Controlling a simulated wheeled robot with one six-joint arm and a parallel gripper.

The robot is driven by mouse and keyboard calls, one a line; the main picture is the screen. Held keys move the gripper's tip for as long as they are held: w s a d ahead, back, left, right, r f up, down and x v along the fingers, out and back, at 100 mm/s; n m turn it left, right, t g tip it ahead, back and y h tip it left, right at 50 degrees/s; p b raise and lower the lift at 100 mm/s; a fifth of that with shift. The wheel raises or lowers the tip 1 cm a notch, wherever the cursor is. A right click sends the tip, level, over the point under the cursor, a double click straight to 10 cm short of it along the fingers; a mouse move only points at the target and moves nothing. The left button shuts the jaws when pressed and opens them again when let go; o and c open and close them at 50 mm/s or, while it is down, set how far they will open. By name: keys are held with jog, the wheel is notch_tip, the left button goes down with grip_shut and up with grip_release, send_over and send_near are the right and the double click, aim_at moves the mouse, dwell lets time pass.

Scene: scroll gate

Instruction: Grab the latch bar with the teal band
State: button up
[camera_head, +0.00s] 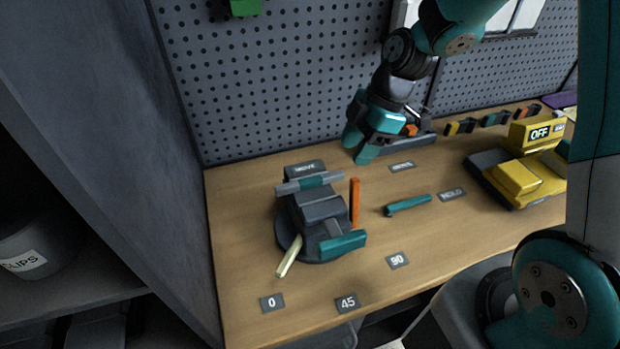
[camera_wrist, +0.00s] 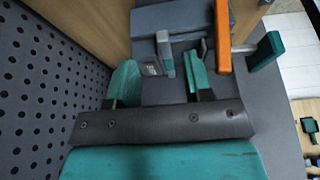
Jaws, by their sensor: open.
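The latch bar (camera_head: 291,187) is a grey crossbar with a teal band around its middle. It lies across the top of a dark grey device on a round base, at the left of the table in the head view. My gripper (camera_head: 360,146) is open and empty, above and to the right of the bar, apart from it. In the wrist view my open gripper (camera_wrist: 160,78) has its two teal fingers spread. A light grey upright piece (camera_wrist: 165,52) shows beyond and between them; I cannot tell if it is the bar.
An orange upright (camera_head: 355,203) stands right of the bar, and a teal block (camera_head: 342,243) sits at the device's front. A teal handle (camera_head: 408,204) lies on the table (camera_head: 240,222). A yellow OFF unit (camera_head: 515,176) is at right. A perforated wall (camera_head: 260,90) stands behind.

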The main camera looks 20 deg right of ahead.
aim_at(341, 172)
jog(key=p+x, duration=0.1)
jog(key=x, duration=0.3)
jog(key=shift+s+a+p, duration=0.2)
jog(key=shift+a+p, duration=0.15)
jog(key=shift+a, duration=0.05)
jog(key=shift+a+f, duration=0.15)
jog(key=shift+f, duration=0.35)
grip_shut()
